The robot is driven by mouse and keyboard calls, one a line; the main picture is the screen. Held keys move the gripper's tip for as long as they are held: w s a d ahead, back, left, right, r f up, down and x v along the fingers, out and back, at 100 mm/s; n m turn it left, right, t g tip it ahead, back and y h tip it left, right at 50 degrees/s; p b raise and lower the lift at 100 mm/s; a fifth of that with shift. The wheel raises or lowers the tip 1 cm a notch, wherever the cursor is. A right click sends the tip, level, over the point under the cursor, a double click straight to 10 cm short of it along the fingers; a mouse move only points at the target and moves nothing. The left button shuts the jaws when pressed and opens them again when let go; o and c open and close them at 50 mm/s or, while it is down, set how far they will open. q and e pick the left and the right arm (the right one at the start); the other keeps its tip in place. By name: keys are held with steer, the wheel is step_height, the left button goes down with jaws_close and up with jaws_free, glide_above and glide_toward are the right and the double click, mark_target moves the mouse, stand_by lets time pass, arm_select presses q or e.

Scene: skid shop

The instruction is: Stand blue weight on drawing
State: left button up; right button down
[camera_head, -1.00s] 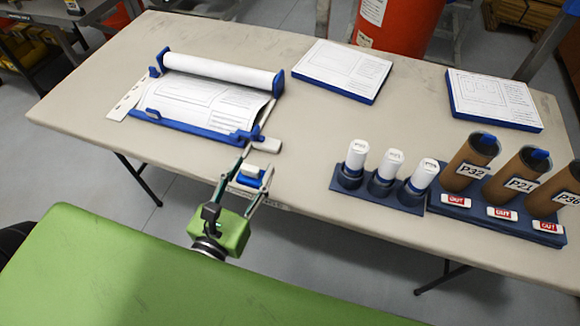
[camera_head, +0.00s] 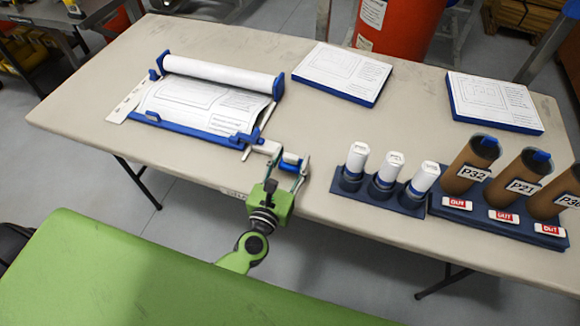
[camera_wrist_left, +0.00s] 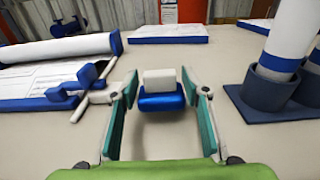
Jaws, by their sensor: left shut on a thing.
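The blue weight (camera_head: 291,159) has a white block on top and is upright between the fingers of my left gripper (camera_head: 287,170), by the table's front edge. In the left wrist view the weight (camera_wrist_left: 162,102) sits midway between the two teal fingers. My left gripper is shut on it, though the exact contact is hard to see. The drawing (camera_head: 200,104) lies at the left on a blue-edged board, with its far end rolled up. Small blue blocks (camera_head: 240,138) show at its near edge. The weight is right of the drawing and apart from it. My right gripper is not in view.
A pale bar (camera_head: 266,147) juts from the board's right corner beside my gripper. Right of it stand a dark rack (camera_head: 378,197) with white-topped tubes and brown labelled tubes (camera_head: 470,165). Two flat paper-topped pads (camera_head: 342,73) lie at the back. The table middle is clear.

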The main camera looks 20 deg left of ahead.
arm_select(q)
step_height(320, 180, down, 2)
steer(key=shift+f, duration=0.15)
steer(key=o, duration=1)
steer(key=shift+f+b, duration=0.2)
steer(key=shift+b, duration=0.15)
steer(key=o, duration=0.4)
steer(key=shift+s, duration=0.1)
